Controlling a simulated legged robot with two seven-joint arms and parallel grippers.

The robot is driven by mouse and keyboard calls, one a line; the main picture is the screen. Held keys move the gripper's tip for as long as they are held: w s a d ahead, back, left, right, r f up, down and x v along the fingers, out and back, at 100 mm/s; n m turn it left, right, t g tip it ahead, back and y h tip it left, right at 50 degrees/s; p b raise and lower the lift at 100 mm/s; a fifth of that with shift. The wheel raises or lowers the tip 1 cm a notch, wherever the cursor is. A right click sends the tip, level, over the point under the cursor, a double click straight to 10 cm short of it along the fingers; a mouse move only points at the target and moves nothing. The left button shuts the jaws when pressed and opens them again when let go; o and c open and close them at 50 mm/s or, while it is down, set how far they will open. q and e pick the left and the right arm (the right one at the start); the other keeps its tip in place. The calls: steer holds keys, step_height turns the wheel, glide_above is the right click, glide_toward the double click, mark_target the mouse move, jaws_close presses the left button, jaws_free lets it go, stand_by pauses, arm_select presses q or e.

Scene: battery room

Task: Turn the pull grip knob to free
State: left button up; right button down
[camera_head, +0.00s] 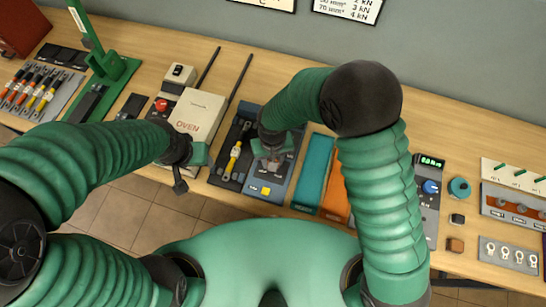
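A dark grey bench device (283,187) sits at mid-bench, with a yellow-handled part (234,158) on its left side and a yellow label or button (266,190) near its front. My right gripper (271,165) points down over this device, at or just above a small grey part. The pull grip knob cannot be made out for certain; the gripper and wrist cover that spot. Whether the fingers touch or hold anything is unclear. My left gripper (181,182) hangs by the bench's front edge, just in front of the oven box, apart from the device; its fingers are too small to judge.
The white oven box (198,113) stands left of the device. Teal (313,172) and orange (337,195) boxes stand close on its right. A green press (108,65) and a row of coloured-handled tools (32,88) are far left. A meter (429,188) is on the right.

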steer(key=n, duration=0.3)
steer(key=n+p, duration=0.1)
steer(key=shift+s+n, duration=0.3)
steer(key=shift+f+n+p, duration=0.1)
steer(key=shift+n+p, duration=0.25)
steer(key=shift+n, duration=1.65)
steer(key=c, duration=1)
jaws_free()
steer(key=shift+w, duration=0.1)
